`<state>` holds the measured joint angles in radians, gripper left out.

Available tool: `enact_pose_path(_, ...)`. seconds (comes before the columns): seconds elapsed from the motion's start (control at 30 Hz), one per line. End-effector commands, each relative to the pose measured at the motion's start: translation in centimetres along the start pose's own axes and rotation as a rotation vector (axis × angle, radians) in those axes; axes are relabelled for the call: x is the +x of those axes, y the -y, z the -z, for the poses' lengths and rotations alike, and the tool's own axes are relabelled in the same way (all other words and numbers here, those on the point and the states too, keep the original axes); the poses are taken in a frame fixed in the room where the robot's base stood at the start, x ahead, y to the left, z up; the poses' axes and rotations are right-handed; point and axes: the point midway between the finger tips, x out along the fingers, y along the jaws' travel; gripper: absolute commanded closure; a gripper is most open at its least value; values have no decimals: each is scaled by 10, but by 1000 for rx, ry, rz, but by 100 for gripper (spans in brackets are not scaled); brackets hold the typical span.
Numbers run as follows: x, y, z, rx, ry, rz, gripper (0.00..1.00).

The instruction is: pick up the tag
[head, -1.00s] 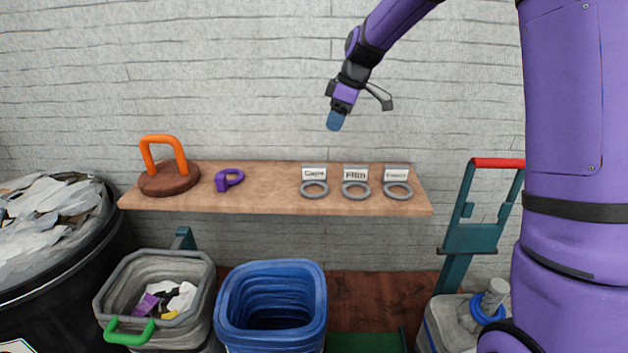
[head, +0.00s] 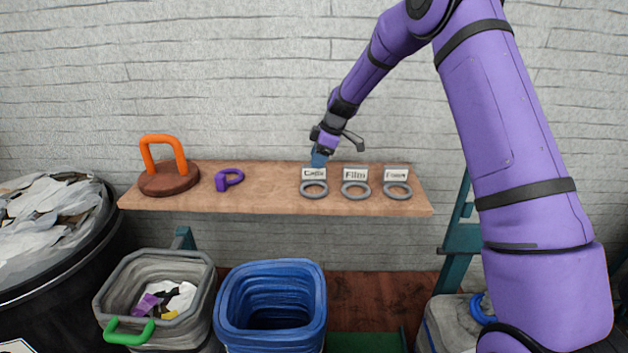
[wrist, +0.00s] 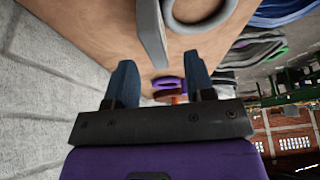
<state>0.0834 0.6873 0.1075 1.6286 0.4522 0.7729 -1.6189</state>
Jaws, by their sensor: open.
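Three tags stand in a row on the wooden shelf, each an upright white lettered plate with a grey ring at its foot: the Caps tag (head: 314,174), the Film tag (head: 355,174) and a third tag (head: 397,172) with small lettering. My gripper (head: 319,160) is just above and behind the Caps tag plate in the head view. In the wrist view my gripper (wrist: 160,80) has its two blue fingers apart, with nothing held. A grey plate edge (wrist: 152,35) with part of a ring shows beyond the fingers, between their lines.
A purple clip-like piece (head: 229,179) and a brown disc with an orange handle (head: 167,178) sit to the left on the shelf (head: 265,190). A grey bin (head: 190,258) and a blue bin (head: 270,305) stand below. The brick wall is close behind.

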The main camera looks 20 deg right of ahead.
Motion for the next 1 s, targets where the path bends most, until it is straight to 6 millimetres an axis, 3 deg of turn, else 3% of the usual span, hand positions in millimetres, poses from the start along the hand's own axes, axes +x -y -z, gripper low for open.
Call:
enact_pose_path(0.17, 10, -1, -1, 1, 1, 1, 51)
enact_pose_path(0.5, 52, -4, -2, 0, 0, 0, 51)
enact_pose_path(0.73, 54, -4, -2, 0, 0, -1, 51)
enact_pose_path(0.93, 54, -4, -2, 0, 0, -1, 95)
enact_pose_path(1.0, 54, -4, -2, 0, 0, -1, 98)
